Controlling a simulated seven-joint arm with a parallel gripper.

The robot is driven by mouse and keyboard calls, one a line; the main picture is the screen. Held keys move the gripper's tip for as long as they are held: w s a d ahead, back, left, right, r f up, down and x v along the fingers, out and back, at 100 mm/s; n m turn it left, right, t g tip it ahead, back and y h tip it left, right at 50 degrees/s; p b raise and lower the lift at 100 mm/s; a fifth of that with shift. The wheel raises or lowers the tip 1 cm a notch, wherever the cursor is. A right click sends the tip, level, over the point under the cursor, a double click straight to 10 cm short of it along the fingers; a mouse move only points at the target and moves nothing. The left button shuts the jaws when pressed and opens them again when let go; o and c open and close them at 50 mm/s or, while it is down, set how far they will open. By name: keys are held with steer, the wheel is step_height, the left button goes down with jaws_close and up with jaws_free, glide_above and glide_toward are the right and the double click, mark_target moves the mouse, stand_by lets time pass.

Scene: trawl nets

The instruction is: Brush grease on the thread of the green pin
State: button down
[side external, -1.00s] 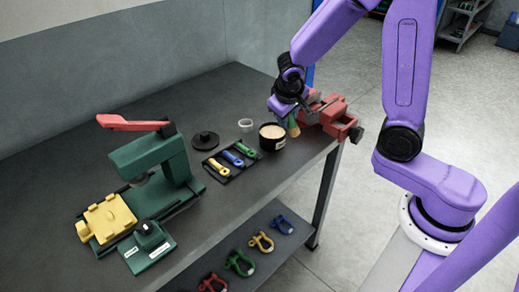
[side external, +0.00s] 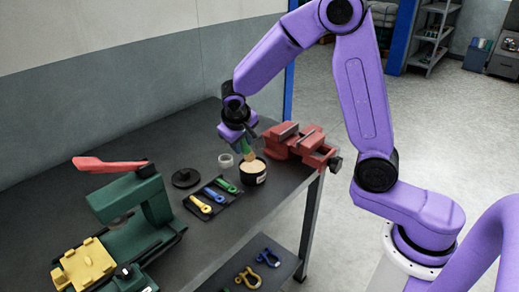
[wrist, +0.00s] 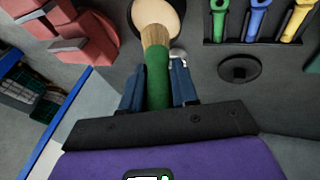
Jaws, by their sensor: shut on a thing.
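My gripper (side external: 244,143) is shut on the green handle of a brush (wrist: 157,75), bristles pointing down. The bristles (side external: 250,156) are at the black tin of pale grease (side external: 254,178), over its near rim in the wrist view; I cannot tell whether they touch the grease. The green pin (side external: 225,186) lies in a dark tray (side external: 228,207) left of the tin, beside a blue and a yellow pin. It also shows in the wrist view (wrist: 218,22), apart from the brush. Its thread is not clear.
A red vise (side external: 300,145) stands right of the tin at the bench edge. A clear cup (side external: 226,161) and a black lid (side external: 186,178) lie left of it. A green press with a red lever (side external: 110,164) stands further left. Coloured shackles (side external: 248,278) lie on the lower shelf.

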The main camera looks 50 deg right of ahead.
steer(key=w+a+r, duration=0.1)
steer(key=w+a, duration=0.6)
steer(key=w, duration=0.2)
steer(key=shift+s+d+f, duration=0.1)
steer(key=shift+s+f, duration=0.05)
steer(key=shift+f, duration=1.5)
steer(key=shift+s+d+f, duration=0.1)
steer(key=shift+f, duration=1.5)
steer(key=shift+s+f, duration=0.65)
steer(key=shift+s, duration=1.35)
steer(key=shift+w, duration=2.1)
step_height(320, 180, up, 8)
steer(key=shift+r, duration=0.15)
steer(key=shift+s+d, duration=0.1)
steer(key=shift+s, duration=0.05)
